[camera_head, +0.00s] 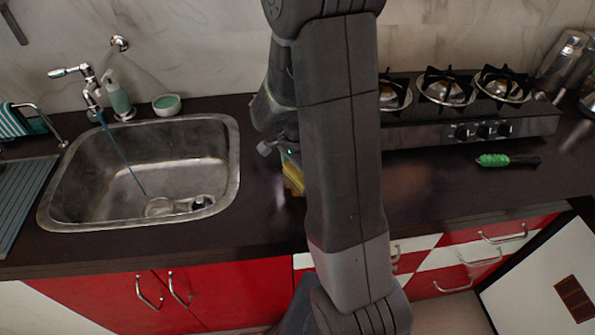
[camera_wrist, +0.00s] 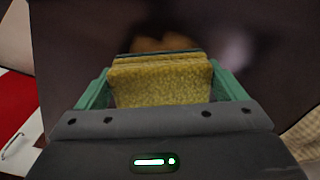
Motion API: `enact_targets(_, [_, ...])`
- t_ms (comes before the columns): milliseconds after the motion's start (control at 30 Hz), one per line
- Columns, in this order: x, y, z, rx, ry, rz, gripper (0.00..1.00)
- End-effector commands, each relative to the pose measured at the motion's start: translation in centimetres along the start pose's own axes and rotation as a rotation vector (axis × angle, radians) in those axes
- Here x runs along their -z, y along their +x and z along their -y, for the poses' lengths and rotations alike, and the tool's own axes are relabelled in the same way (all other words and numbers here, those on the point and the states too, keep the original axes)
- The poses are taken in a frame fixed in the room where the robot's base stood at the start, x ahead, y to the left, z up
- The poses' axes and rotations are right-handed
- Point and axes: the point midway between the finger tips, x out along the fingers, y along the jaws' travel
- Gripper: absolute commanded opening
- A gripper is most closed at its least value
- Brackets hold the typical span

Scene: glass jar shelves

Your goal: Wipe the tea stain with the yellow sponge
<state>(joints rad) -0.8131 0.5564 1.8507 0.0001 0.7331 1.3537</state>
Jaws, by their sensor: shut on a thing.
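My gripper is shut on the yellow sponge (camera_wrist: 160,84); its green fingers (camera_wrist: 160,90) press on the sponge's two sides in the wrist view. In the head view the sponge (camera_head: 293,178) shows partly at the left edge of my arm, low over the dark counter between sink and stove. A brownish patch, likely the tea stain (camera_wrist: 160,44), shows on the dark counter just beyond the sponge in the wrist view. I cannot tell whether the sponge touches the counter. In the head view my arm hides much of this area.
The steel sink (camera_head: 150,170) with running water lies to the left. The gas stove (camera_head: 460,115) stands at the back right, with a green-headed brush (camera_head: 493,160) in front of it. A green bowl (camera_head: 167,104) and soap bottle (camera_head: 119,98) stand behind the sink.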

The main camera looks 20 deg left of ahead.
Motion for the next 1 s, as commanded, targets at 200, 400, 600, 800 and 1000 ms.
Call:
enact_targets(200, [0.0,0.0,0.0,0.000,0.000,0.000,0.72])
enact_targets(400, [0.4,0.0,0.9,0.000,0.000,0.000,0.72])
enact_targets(600, [1.1,0.0,2.8,-0.001,0.000,0.000,0.72])
enact_targets(800, [1.8,0.0,4.6,0.000,0.000,0.000,0.72])
enact_targets(1000, [2.2,0.0,5.5,-0.001,0.000,0.000,0.72])
